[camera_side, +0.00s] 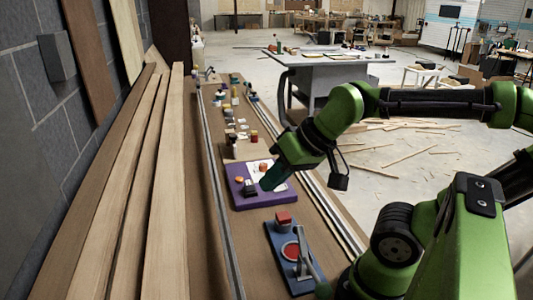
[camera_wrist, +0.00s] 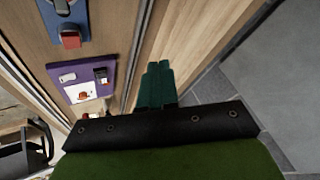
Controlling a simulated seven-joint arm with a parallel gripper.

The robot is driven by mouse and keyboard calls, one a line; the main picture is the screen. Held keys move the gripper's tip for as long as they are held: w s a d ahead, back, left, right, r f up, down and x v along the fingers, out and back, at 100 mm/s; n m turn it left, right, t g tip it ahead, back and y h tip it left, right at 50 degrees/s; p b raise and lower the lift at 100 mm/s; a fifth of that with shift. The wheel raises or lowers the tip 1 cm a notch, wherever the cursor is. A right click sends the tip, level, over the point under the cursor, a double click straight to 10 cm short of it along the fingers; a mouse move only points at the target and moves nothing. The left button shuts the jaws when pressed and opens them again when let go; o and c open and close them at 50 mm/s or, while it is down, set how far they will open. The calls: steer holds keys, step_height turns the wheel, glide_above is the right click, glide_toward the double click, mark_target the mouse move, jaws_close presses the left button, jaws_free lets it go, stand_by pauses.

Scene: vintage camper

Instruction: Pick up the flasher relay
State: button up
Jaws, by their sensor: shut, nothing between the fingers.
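My gripper (camera_side: 272,182) is shut and empty, its dark green fingers pointing down toward the purple board (camera_side: 264,201) in the side view. In the wrist view the closed fingertips (camera_wrist: 158,68) lie to the right of the purple board (camera_wrist: 107,91), apart from its parts. A small black part (camera_side: 248,190) sits on the board left of my gripper; it also shows in the wrist view (camera_wrist: 101,76). It may be the flasher relay, but I cannot tell for sure. A small white part (camera_wrist: 67,77) and an orange part on a white card (camera_wrist: 83,95) share the board.
A blue board (camera_side: 281,262) with a red block (camera_side: 283,218) and a lever stands nearer the side camera. Several small items line the bench behind the purple board. Long wooden planks (camera_side: 130,190) run along the left. A metal rail (camera_side: 219,200) edges the bench.

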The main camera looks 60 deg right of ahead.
steer(key=o, duration=1.3)
steer(key=shift+c, duration=0.2)
steer(key=g+h, duration=0.2)
steer(key=h, duration=0.2)
glide_toward(250, 182)
steer(key=shift+m, duration=0.3)
steer(key=shift+x, duration=4.3)
